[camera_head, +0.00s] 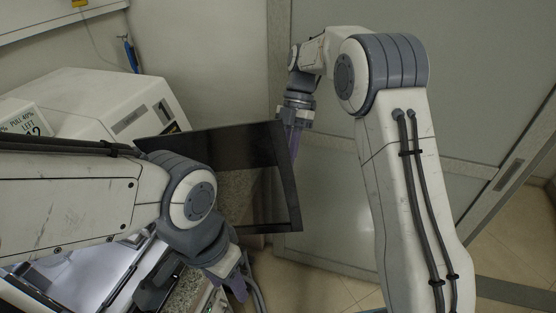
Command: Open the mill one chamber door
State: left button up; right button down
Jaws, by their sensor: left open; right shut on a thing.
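Mill one (95,95), a white machine with a "1" label, stands at the left. Its chamber door (222,145), a dark panel with a window, projects out from the machine toward the right. My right gripper (293,145) is at the door's far right edge, shut on the door; the exact grip point is partly hidden behind the panel. My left gripper (238,283) is open and low in front of the machine, below the door and apart from it. My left arm hides much of the machine's front and the door's near left corner.
Another white unit with a "2" label (25,118) sits at the far left. A grey wall with a door (440,100) stands behind my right arm. Tiled floor (320,285) is clear at the lower middle. A dark device and cables lie near my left gripper.

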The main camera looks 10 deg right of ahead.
jog(key=shift+w+a+f, duration=0.1)
jog(key=shift+w, duration=0.2)
jog(key=c, duration=0.9)
grip_release()
